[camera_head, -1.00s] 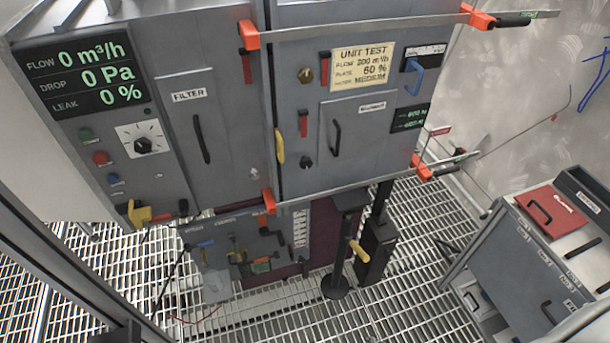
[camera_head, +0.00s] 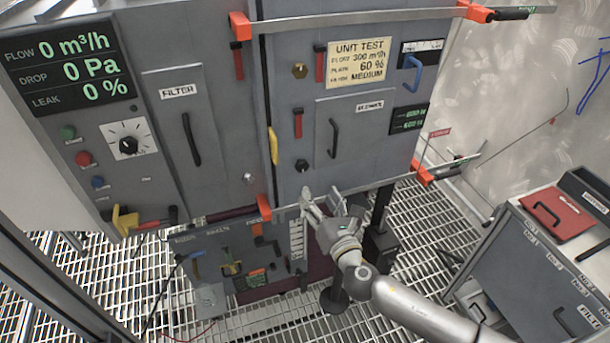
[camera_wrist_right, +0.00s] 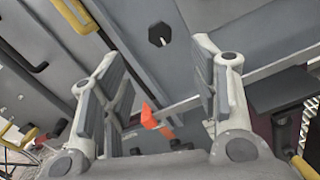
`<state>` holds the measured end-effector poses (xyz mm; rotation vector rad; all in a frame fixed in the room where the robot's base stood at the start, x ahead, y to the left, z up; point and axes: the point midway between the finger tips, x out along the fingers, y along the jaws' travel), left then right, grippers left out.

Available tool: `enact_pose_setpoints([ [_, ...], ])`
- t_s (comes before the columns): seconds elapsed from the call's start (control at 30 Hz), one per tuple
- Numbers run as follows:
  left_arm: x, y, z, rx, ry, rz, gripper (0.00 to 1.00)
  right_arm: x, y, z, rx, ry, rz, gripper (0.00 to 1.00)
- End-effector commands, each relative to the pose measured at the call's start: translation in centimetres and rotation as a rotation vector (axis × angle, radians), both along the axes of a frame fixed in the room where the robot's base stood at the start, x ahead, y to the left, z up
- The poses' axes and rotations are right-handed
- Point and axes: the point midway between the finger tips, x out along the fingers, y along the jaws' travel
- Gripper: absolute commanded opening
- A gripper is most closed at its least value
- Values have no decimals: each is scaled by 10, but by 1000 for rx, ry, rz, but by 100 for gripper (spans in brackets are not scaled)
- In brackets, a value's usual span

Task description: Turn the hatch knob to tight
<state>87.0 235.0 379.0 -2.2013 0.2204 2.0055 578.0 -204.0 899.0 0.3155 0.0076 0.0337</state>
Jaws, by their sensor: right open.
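A black, faceted knob (camera_head: 302,165) sits on the lower left of the grey door with the small handled hatch (camera_head: 345,130). In the right wrist view the knob (camera_wrist_right: 159,35) shows between and beyond the fingertips. My left gripper is not in view.
An orange-ended bar (camera_head: 330,205) runs along the door's lower edge, close to my right gripper. A yellow handle (camera_head: 273,146) stands left of the knob. The filter panel (camera_head: 185,125) is further left. A grey cabinet with a red case (camera_head: 556,215) stands at right.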

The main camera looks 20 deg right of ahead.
Motion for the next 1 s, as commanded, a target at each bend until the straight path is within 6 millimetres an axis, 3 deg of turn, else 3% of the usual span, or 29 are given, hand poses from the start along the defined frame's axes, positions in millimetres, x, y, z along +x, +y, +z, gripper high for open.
enact_pose_setpoints([
  [0.17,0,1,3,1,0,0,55,19,1,4,-7,-8,-1,55],
  [0.6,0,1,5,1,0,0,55,93,4,2,-4,-5,-1,55],
  [1.0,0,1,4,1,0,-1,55,107,4,1,-3,-2,0,55],
])
